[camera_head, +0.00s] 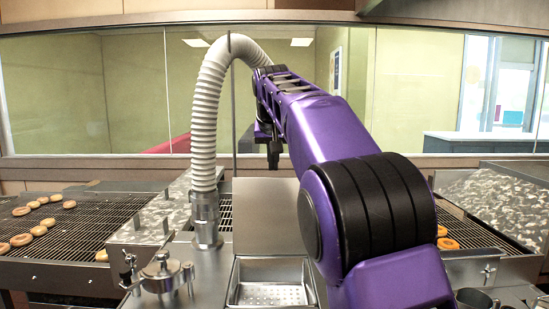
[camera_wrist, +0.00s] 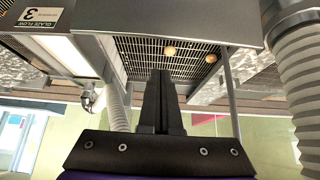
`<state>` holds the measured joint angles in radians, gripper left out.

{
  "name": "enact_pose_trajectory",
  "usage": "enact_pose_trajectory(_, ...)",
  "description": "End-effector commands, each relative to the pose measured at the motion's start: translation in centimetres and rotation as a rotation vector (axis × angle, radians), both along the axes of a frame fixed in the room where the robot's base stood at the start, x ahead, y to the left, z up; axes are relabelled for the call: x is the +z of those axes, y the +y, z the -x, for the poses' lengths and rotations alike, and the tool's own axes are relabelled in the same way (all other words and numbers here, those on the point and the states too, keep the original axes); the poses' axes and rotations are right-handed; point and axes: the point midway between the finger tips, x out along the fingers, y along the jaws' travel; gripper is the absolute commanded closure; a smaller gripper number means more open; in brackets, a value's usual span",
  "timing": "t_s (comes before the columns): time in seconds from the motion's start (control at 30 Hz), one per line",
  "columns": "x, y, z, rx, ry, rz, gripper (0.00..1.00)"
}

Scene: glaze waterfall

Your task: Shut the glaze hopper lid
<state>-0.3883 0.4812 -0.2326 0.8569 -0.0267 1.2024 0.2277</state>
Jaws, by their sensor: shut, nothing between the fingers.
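The glaze hopper lid (camera_head: 266,215) is a plain steel panel standing raised at the back of the hopper in the head view. The hopper (camera_head: 270,293) in front of it is uncovered, with a perforated bottom showing. My gripper (camera_head: 273,163) is above and apparently beyond the lid's top edge, fingers pointing down. In the wrist view my gripper (camera_wrist: 160,74) is shut and empty, its fingertips in front of the conveyor grid. A broad grey panel (camera_wrist: 180,20), which looks like the lid, fills the top of that view. I cannot tell whether the fingers touch it.
A white corrugated hose (camera_head: 206,120) rises left of the lid and arches toward my arm. A thin upright rod (camera_head: 233,110) stands beside it. Doughnuts lie on the conveyor grid (camera_head: 85,235) at left and at right. A valve fitting (camera_head: 162,272) stands at front left.

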Motion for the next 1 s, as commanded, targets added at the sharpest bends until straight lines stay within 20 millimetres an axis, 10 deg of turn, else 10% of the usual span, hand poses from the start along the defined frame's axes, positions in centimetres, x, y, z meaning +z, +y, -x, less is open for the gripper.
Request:
enact_pose_trajectory(0.27, -5.2, -0.2, -3.7, -0.002, 0.003, 0.002, 1.00)
enact_pose_trajectory(1.0, -4.5, -0.1, 0.6, -0.001, -0.001, 0.001, 1.00)
